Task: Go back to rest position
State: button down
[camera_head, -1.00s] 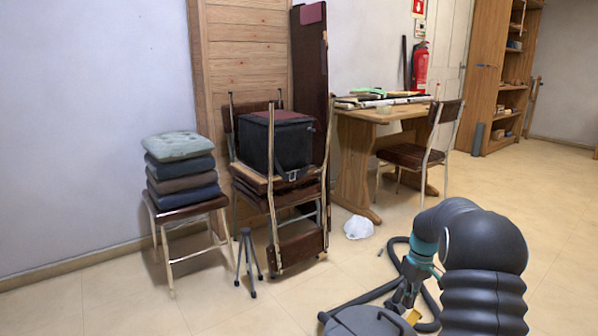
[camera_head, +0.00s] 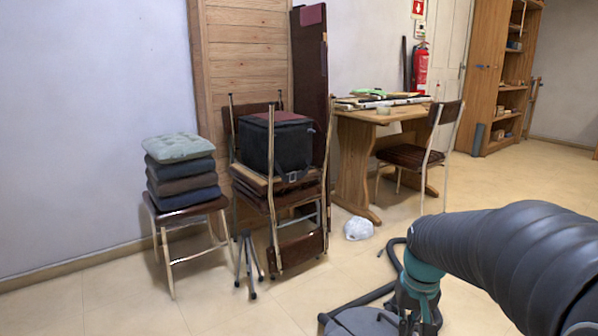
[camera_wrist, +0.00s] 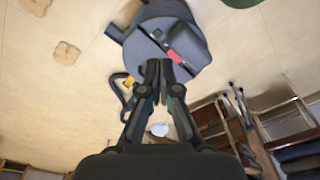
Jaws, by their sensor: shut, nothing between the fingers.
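My gripper (camera_wrist: 161,68) shows in the wrist view with its two dark fingers close together at the tips. They are shut with nothing between them. No piano keys are in view.
Stacked chairs (camera_head: 280,232) with a black box (camera_head: 278,145) stand against the wall, beside a cushioned stool (camera_head: 178,147) and a small tripod (camera_head: 247,265). A wooden desk (camera_head: 352,165), a chair (camera_head: 411,155) and a white bag (camera_head: 358,228) lie farther back. Open floor spreads at right.

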jog(key=s+a+r+t, duration=0.2)
jog(key=s+a+r, duration=0.1)
jog(key=s, duration=0.5)
jog(key=s+a+r+n+t, duration=0.1)
jog(key=s+a+r+t, duration=0.1)
jog(key=s, duration=0.5)
notch_tip(320, 180, up, 3)
jog(key=shift+s+a+f+p, duration=0.15)
jog(key=shift+s+a+p, duration=0.25)
jog(key=shift+a+p, duration=0.05)
